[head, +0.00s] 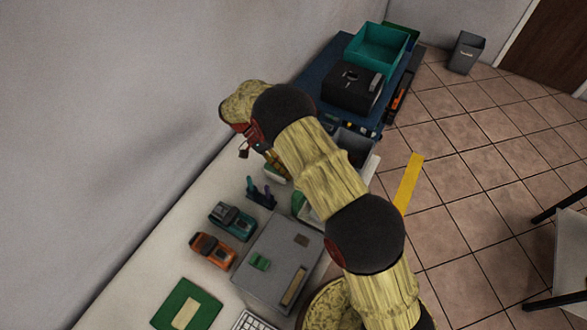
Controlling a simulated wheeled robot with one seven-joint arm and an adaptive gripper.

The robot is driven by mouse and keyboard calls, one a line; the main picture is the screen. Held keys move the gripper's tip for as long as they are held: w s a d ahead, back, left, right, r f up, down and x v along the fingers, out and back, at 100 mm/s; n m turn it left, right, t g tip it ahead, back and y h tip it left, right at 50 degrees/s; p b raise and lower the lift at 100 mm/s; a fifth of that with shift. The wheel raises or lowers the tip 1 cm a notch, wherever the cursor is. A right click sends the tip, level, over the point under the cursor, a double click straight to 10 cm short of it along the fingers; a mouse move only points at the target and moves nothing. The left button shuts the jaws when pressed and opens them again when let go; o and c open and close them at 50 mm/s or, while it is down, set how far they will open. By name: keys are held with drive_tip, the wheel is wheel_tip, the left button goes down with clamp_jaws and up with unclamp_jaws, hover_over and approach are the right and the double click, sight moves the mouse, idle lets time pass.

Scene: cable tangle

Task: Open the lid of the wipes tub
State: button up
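I cannot make out the wipes tub for certain. A small pale and green item (276,174) lies partly hidden behind my arm, and I cannot tell whether it is the tub. My arm reaches from the lower right up over the table and bends down at the upper left. My gripper (244,151) shows only as a small dark part beneath the wrist, above the wall side of the table. Its fingers are too small and hidden to tell open from shut.
The pale table (150,268) holds a grey box (279,285), a teal device (232,221), an orange device (213,250), and a green board (205,312). A blue bench (316,82) bears a black case (352,88) and a teal crate (377,45). The wall runs close behind.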

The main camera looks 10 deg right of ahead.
drive_tip(key=shift+s+f, duration=0.2)
drive_tip(key=shift+f, duration=0.25)
drive_tip(key=v, duration=1.2)
drive_tip(key=shift+w+r, duration=0.25)
drive_tip(key=shift+r, duration=0.2)
drive_tip(key=shift+c, duration=0.8)
